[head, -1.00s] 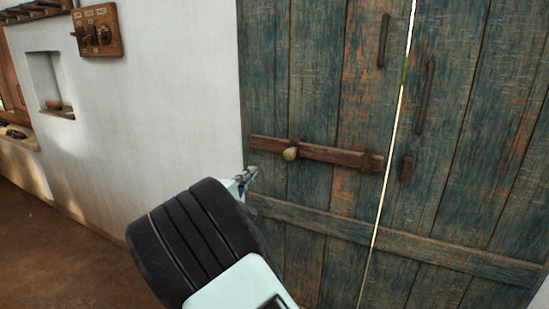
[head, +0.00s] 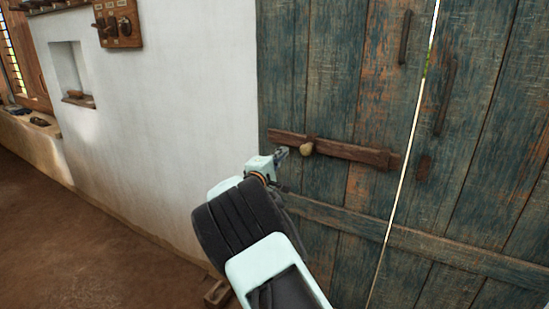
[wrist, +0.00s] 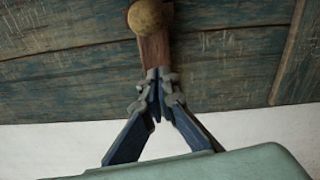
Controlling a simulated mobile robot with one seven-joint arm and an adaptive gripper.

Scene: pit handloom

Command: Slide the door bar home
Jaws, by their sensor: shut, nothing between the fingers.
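The door bar (head: 345,150) is a reddish-brown wooden bar lying across the left leaf of the blue-green plank door. Its right end stops just short of the bright gap between the leaves. A pale round knob (head: 306,148) stands out near its left end; the knob also shows in the wrist view (wrist: 146,17). A small brown keeper block (head: 424,165) is on the right leaf. My gripper (head: 281,152) is shut and empty, just left of the knob, in front of the bar's left end. In the wrist view the fingertips (wrist: 160,82) overlap the bar; contact cannot be told.
A white wall (head: 165,120) with a niche and a wooden switch board (head: 118,22) is left of the door. A cross rail (head: 440,245) runs below the bar. Vertical handles (head: 446,95) are above. The earthen floor at left is open.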

